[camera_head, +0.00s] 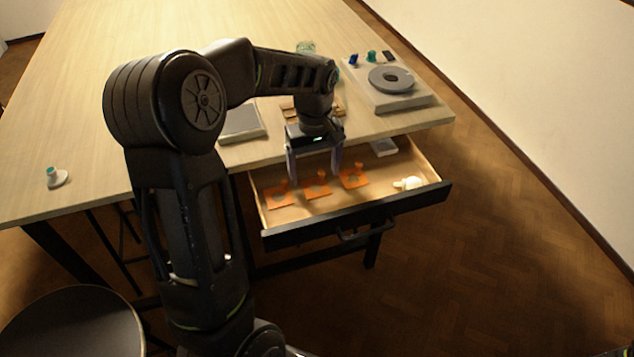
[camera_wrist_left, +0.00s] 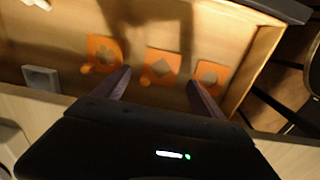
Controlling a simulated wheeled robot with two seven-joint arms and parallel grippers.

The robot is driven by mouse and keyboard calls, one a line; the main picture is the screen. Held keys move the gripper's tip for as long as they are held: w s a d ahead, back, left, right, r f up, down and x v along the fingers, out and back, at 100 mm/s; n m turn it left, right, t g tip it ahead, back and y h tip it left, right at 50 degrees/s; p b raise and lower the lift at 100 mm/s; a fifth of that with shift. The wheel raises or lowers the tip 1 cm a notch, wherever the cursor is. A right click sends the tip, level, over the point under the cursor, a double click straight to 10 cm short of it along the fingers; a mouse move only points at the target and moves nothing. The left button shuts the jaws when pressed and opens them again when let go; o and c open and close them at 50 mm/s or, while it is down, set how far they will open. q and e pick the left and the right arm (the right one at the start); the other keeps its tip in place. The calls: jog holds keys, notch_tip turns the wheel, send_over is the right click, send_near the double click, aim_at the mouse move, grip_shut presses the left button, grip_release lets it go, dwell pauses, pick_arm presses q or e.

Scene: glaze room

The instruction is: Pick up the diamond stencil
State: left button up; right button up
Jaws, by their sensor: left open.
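Three orange stencils lie in a row in the open drawer. The diamond stencil (camera_wrist_left: 148,71) is the middle one in the left wrist view, with a diamond-shaped cut-out and a round tab. In the head view the middle stencil (camera_head: 312,193) lies just below my left gripper (camera_head: 314,178). That gripper is open and empty, pointing down over the drawer. In the left wrist view its fingers (camera_wrist_left: 159,80) stand apart on either side of the diamond stencil, and they appear above it. My right gripper is not in view.
Another orange stencil lies on each side, at left (camera_head: 279,202) and right (camera_head: 355,183). The drawer (camera_head: 300,223) also holds a white object (camera_head: 410,183) and a grey square (camera_head: 384,147). A turntable unit (camera_head: 400,100) stands on the table above. The drawer's front floor is bare.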

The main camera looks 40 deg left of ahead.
pick_arm(q)
notch_tip(320, 180, down, 2)
jog(key=shift+f, duration=0.25)
jog(key=shift+c, duration=0.2)
jog(key=c, duration=1.4)
